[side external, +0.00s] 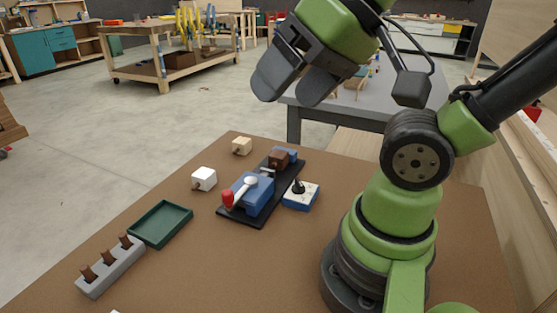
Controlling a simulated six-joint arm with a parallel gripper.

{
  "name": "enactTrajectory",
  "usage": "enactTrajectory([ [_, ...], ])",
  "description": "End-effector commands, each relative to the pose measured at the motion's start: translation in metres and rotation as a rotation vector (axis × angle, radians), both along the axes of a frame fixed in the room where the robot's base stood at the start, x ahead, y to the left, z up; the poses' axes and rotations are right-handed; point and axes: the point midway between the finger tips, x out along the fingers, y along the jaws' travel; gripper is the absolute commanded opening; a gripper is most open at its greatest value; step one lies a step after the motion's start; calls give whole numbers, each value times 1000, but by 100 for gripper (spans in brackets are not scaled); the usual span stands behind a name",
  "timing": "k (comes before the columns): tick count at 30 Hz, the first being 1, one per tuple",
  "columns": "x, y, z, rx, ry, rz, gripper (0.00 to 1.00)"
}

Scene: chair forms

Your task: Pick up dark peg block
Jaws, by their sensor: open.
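A dark brown block (279,160), which looks like the dark peg block, sits at the far end of a black fixture (237,214), against a small blue part. I cannot make out clearly how it is held there. A blue vise-like body (257,198) with a red-tipped lever (228,198) is on the same fixture, nearer the camera. My gripper (288,100) is high above the far side of the table, open and empty, well apart from the block.
A white block (204,178) and a beige block (242,146) stand left of the fixture. A blue-white box with a black stick (300,194) is on its right. A green tray (161,224) and a grey rack with brown pegs (110,268) are front left on the brown table (215,275).

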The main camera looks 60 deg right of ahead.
Motion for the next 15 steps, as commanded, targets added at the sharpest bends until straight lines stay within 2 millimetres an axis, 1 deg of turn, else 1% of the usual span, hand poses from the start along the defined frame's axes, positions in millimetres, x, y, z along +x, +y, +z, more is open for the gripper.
enactTrajectory([
  [5,0,0,0,0,0,0,78],
  [8,5,-2,1,2,13,-21,78],
  [11,20,-11,3,10,57,-87,78],
  [14,47,-28,4,23,126,-197,78],
  [15,59,-37,2,33,157,-251,78],
])
